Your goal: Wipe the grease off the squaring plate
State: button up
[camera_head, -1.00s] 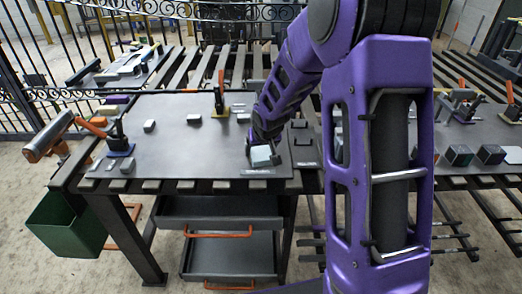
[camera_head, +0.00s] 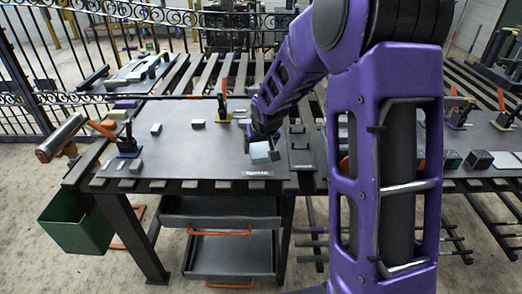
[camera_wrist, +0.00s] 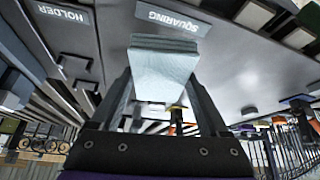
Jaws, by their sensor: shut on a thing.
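My gripper (camera_head: 262,140) is shut on a pale blue-white folded pad (camera_head: 260,152), which also shows between the fingers in the wrist view (camera_wrist: 163,72). The squaring plate (camera_head: 190,150) is a broad dark grey plate on the slatted table. Its front-right label reads SQUARING in the wrist view (camera_wrist: 173,18). The pad is over the plate's right front part, just behind that label; I cannot tell whether it touches the surface. No grease is clearly visible, and the pad and gripper hide the patch under them.
Small grey blocks (camera_head: 156,129) and upright clamps (camera_head: 222,103) stand on the plate. A dark holder (camera_head: 302,142) lies beside its right edge. A green bin (camera_head: 78,222) hangs at the table's left end, below an orange-grey tool (camera_head: 62,138). The plate's middle is mostly clear.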

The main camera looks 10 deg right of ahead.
jog(key=shift+r+p, duration=0.7)
jog(key=shift+r, duration=0.7)
jog(key=shift+s, duration=0.1)
